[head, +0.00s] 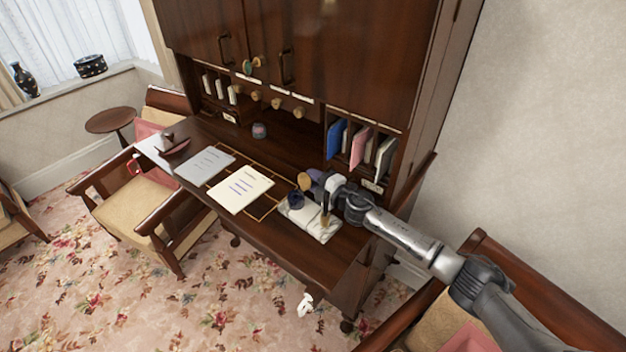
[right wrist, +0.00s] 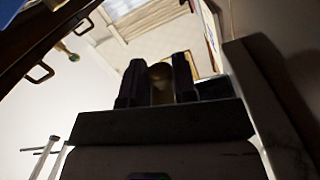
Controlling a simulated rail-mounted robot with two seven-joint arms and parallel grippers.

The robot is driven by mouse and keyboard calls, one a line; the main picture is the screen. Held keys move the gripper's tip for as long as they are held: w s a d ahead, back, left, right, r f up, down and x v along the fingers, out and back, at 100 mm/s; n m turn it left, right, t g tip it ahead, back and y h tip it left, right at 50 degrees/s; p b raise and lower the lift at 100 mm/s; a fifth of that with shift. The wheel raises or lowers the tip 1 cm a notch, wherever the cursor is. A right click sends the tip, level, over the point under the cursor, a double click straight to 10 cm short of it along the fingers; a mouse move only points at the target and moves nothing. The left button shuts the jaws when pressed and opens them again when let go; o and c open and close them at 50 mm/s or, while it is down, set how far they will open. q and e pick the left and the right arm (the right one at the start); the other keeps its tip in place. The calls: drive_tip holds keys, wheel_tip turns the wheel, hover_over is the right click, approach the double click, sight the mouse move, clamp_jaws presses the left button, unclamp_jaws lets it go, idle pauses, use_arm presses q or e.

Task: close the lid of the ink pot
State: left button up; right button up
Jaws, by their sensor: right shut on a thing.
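The ink pot (head: 296,200) is a small dark blue pot on a pale stand (head: 322,232) at the right end of the desk. Its round, brass-coloured lid (head: 304,182) stands up above the pot's rim, open. My right gripper (head: 313,180) is at the lid, above and to the right of the pot. In the right wrist view, the two dark fingers (right wrist: 159,82) are shut on a round brass-coloured thing, which looks like the lid. The fingertips are small in the head view, so the exact contact is hard to see.
A dark upright object (head: 325,212) stands on the pale stand beside the pot. Papers (head: 240,189) lie to the left on the desk (head: 275,243). Upright folders (head: 360,147) fill a cubby behind my right arm. A chair (head: 440,318) stands at lower right.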

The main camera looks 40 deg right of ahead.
drive_tip(key=shift+c, duration=0.6)
drive_tip(key=shift+a+r+n+p, duration=0.2)
drive_tip(key=shift+r+n+p, duration=0.3)
drive_tip(key=shift+n, duration=0.5)
drive_tip(key=n, duration=0.1)
drive_tip(key=a+n+p, duration=0.1)
drive_tip(key=n, duration=0.1)
drive_tip(key=shift+s+r+n, duration=0.15)
drive_tip(key=shift+r+n, duration=0.05)
drive_tip(key=shift+n, duration=0.1)
drive_tip(key=o, duration=0.9)
drive_tip(key=shift+o, duration=0.2)
drive_tip(key=shift+d, duration=0.1)
